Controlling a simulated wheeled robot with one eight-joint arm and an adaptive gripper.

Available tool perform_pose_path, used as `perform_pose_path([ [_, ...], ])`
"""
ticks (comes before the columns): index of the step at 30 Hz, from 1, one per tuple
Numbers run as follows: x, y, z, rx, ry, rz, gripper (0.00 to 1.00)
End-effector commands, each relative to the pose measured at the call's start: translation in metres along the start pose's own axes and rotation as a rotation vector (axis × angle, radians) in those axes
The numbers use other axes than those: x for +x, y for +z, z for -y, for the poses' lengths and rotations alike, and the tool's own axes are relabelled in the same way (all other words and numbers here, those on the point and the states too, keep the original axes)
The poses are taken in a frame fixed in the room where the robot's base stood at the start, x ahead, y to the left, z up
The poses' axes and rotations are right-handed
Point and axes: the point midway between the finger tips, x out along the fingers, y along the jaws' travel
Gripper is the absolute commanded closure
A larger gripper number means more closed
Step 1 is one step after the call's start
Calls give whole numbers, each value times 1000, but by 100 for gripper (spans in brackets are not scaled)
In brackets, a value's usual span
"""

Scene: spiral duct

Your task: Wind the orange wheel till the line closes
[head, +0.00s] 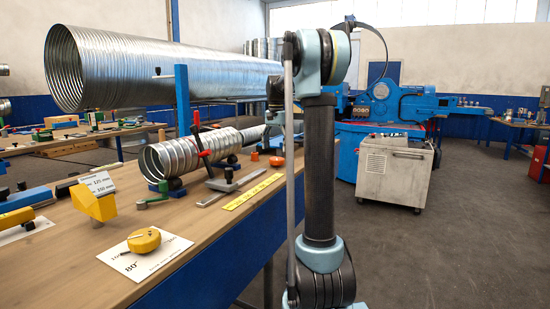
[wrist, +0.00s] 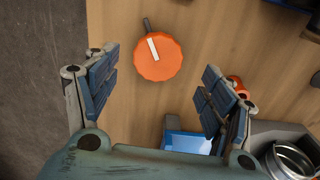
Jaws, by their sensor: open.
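The orange wheel (wrist: 170,66), round with a scalloped rim, lies on the wooden bench in the wrist view. A white stripe (wrist: 153,49) runs from near its centre towards its upper-left rim. A short dark piece (wrist: 147,25) stands out just beyond the rim, roughly where the stripe points; I cannot tell if they line up exactly. My gripper (wrist: 158,78) is open, its fingers wide apart on either side below the wheel and not touching it. In the head view small orange parts (head: 277,161) show on the bench beside my arm; my gripper is hidden there.
In the wrist view another orange part (wrist: 238,86) lies behind the right finger, with a metal ring (wrist: 291,160) at lower right. Open floor (head: 460,240) lies right, beside a grey cart (head: 393,175).

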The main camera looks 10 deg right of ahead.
Motion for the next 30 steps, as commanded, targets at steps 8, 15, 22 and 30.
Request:
perform_pose_path([
  [8, -45, 0, 1, 0, 0, 1, 24],
  [15, -60, -1, 1, 0, 0, 1, 24],
  [22, -61, -1, 1, 0, 0, 1, 24],
  [30, -59, 13, -11, -24, -4, -4, 24],
])
